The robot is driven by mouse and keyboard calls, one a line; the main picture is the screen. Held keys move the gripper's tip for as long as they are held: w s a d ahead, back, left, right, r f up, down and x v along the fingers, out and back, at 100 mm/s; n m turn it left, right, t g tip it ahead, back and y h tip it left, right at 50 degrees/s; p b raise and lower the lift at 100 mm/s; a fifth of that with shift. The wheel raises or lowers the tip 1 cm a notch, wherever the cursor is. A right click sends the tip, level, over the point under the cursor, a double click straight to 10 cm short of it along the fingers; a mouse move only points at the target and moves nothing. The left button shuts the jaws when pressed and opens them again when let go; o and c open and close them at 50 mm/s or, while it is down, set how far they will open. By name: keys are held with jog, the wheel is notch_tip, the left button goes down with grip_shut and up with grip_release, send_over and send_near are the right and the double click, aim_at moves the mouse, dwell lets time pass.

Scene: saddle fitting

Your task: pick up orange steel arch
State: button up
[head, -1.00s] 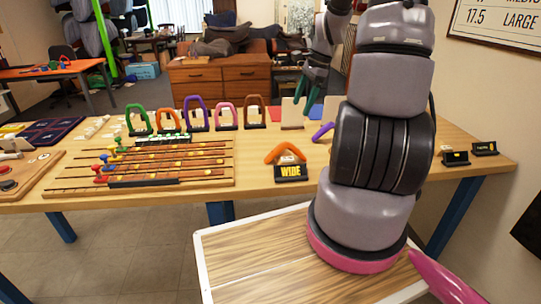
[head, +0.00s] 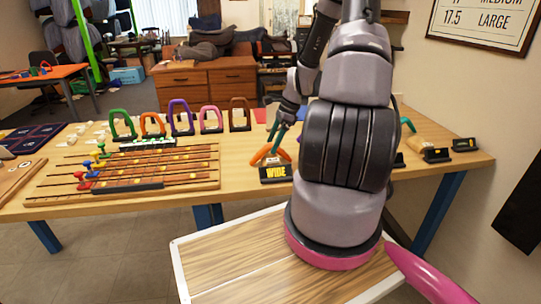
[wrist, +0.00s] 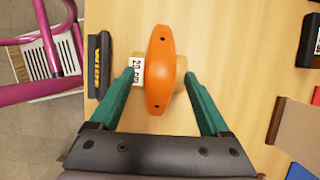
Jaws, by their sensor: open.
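An orange arch (head: 260,155) sits on the table behind the black sign reading WIDE (head: 277,173). The wrist view shows this arch (wrist: 160,50) from above, over a light wooden block (wrist: 181,72) with a white printed tag (wrist: 137,71). My gripper (head: 276,139) is low over the arch. In the wrist view its two teal fingers (wrist: 158,84) are open, one on each side of the arch, with gaps between. My arm hides part of the table in the head view. Another orange arch (head: 152,125) stands in the row at the back.
Green (head: 122,125), purple (head: 181,118), pink (head: 210,119) and brown (head: 239,113) arches stand at the back. A slotted wooden board (head: 130,173) lies left. In the wrist view, the sign (wrist: 98,65) is left of the arch; bare tabletop (wrist: 235,60) is right.

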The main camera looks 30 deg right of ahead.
jog(key=shift+x, duration=1.4)
grip_shut()
jog(key=shift+r, duration=0.1)
